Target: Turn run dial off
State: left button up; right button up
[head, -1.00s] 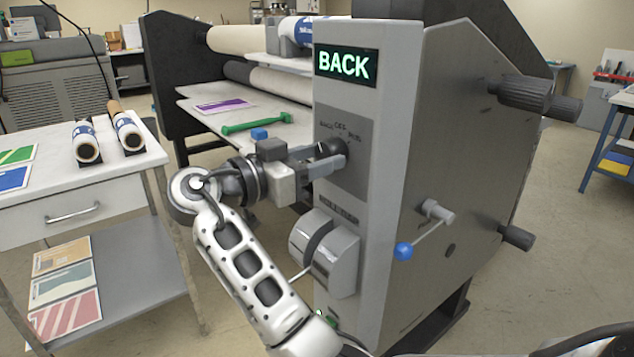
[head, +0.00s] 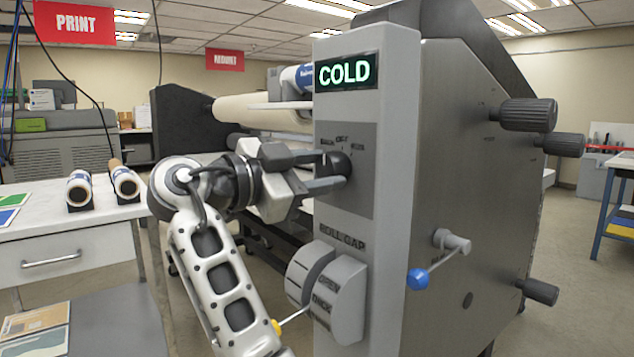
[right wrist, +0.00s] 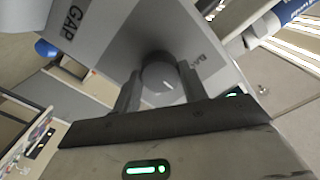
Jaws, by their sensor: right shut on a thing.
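The run dial (head: 338,166) is a dark round knob on the grey panel of the laminator's end column, below the display. The display (head: 346,71) reads COLD in green. My right gripper (head: 330,170) is shut on the dial, one finger to each side. In the right wrist view the dial (right wrist: 160,82) sits between both fingers, with a pale pointer mark on its face. The labels BACK, OFF and RUN arc above the dial, partly covered by the gripper. I cannot tell exactly which label the pointer faces. My left gripper is not in view.
The roll gap dial (head: 335,290) sticks out below on the column. A white table (head: 60,225) with two film rolls is at the left. Open floor lies at the right.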

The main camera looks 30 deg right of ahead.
dwell(0.3)
jog(key=o, duration=1)
